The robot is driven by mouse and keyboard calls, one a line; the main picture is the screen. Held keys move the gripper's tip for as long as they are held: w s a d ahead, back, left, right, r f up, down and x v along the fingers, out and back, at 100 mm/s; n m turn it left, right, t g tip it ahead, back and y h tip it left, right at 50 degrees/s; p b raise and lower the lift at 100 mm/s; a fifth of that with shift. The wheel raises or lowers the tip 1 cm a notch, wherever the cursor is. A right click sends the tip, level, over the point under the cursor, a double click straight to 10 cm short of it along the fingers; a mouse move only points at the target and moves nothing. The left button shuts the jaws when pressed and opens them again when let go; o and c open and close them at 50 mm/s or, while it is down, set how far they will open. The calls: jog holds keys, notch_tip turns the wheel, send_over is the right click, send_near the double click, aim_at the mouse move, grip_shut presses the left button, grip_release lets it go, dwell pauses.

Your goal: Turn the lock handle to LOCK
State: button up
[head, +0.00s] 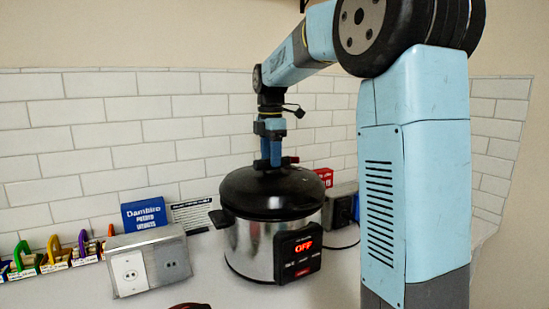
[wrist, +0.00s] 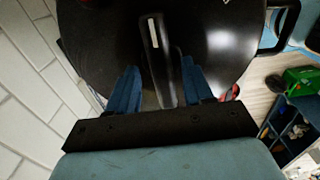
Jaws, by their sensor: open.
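A steel pressure cooker (head: 250,246) with a black domed lid (head: 262,192) stands on the counter; its front panel reads OFF in red. The lid also fills the upper middle of the wrist view (wrist: 105,35). A dark lock handle (head: 290,160) sits on top of the lid; in the wrist view it is a long black bar (wrist: 157,58) with a white mark. My gripper (head: 270,163) points down over the lid top. In the wrist view its blue fingers (wrist: 160,75) are open, one on each side of the handle. Contact with the handle cannot be told. No LOCK marking is readable.
Left of the cooker stand a grey outlet box (head: 150,262), a blue box (head: 144,213) and several coloured padlocks (head: 52,250). A red box (head: 324,177) and a dark grey box (head: 340,205) are behind it to the right. A tiled wall (head: 100,130) stands behind.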

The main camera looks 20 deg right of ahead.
jog(key=shift+f, duration=0.35)
